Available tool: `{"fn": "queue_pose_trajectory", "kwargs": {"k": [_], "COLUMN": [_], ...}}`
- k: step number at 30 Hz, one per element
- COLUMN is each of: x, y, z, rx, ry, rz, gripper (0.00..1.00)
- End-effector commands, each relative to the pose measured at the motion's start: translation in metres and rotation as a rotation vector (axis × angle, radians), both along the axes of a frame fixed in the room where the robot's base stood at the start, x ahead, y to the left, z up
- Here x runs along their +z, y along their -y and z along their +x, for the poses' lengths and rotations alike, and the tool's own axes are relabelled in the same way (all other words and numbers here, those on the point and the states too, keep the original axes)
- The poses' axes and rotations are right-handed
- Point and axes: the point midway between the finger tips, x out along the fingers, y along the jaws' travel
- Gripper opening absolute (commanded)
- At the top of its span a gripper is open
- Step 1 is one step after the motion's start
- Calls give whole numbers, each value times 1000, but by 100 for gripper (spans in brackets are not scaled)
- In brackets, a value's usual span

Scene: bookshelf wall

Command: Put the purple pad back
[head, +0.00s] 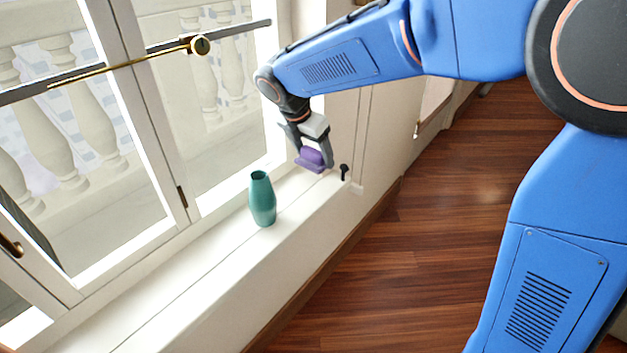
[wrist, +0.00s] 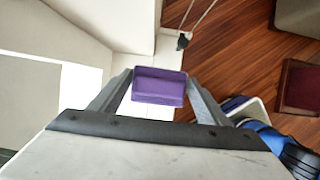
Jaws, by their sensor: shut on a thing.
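The purple pad (head: 312,158) is a small block held between the fingers of my gripper (head: 314,163), above the far end of the white window sill (head: 215,262). In the wrist view the purple pad (wrist: 158,86) sits between the two grey fingertips of my gripper (wrist: 160,88), with its broad face toward the camera. My gripper is shut on it. Whether the pad's underside touches the sill cannot be told.
A teal vase (head: 262,199) stands upright on the sill, left of and nearer than my gripper. A small black hook-like piece (head: 344,171) is at the sill's far end, close right of the pad. The window (head: 130,110) borders the sill.

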Motion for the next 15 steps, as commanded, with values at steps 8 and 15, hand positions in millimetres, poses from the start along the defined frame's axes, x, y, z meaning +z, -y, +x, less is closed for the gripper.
{"fn": "queue_pose_trajectory", "kwargs": {"k": [8, 15], "x": [-44, -62], "y": [0, 0], "z": [0, 0], "rx": [-1, -2], "ry": [-2, -1], "rz": [-2, -1], "gripper": [49, 49]}}
